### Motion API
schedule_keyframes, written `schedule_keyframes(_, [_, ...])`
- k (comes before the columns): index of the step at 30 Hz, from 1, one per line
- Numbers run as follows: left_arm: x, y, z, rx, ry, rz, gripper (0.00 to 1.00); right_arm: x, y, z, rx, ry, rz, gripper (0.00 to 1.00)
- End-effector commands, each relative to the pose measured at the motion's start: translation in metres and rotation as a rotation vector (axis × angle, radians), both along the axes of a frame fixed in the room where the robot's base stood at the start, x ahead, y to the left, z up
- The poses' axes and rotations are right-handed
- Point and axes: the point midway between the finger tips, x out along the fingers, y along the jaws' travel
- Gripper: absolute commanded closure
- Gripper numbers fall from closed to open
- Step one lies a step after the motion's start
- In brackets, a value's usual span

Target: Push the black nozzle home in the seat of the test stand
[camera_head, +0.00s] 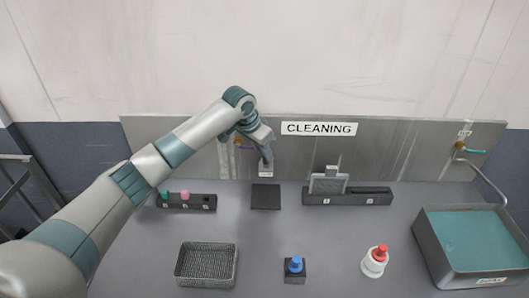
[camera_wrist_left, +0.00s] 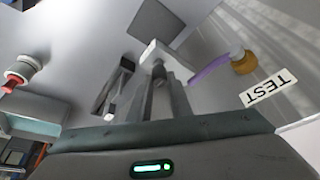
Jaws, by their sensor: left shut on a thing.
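My left gripper (camera_head: 266,154) is at the back panel, pointing down. In the left wrist view its fingers (camera_wrist_left: 166,92) are shut on a small dark piece, seemingly the black nozzle (camera_wrist_left: 158,76), mostly hidden between them. A pale block (camera_wrist_left: 152,52), apparently part of the test stand, is right at the fingertips; it also shows below the gripper in the head view (camera_head: 265,174). A purple tube (camera_wrist_left: 208,72) runs near it to a brass fitting (camera_wrist_left: 243,62) beside the TEST label. I cannot tell how deep the nozzle sits. My right gripper is not in view.
A dark mat (camera_head: 265,197) lies in front of the gripper. A rack (camera_head: 187,202) with green and pink pieces is to the left, another rack (camera_head: 347,197) to the right. A mesh basket (camera_head: 206,265), blue-topped block (camera_head: 294,271), red-capped bottle (camera_head: 374,262) and teal-filled basin (camera_head: 428,258) stand nearer.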

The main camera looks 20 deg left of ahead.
Motion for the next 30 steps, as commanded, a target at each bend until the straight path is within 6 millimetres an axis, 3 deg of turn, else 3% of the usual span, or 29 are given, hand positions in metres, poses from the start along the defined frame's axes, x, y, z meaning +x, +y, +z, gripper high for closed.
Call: schedule_keyframes(30, [0.0,0.0,-0.012,0.0,0.001,0.0,1.0,0.0,-0.003,0.0,-0.003,-0.001,0.001,0.69])
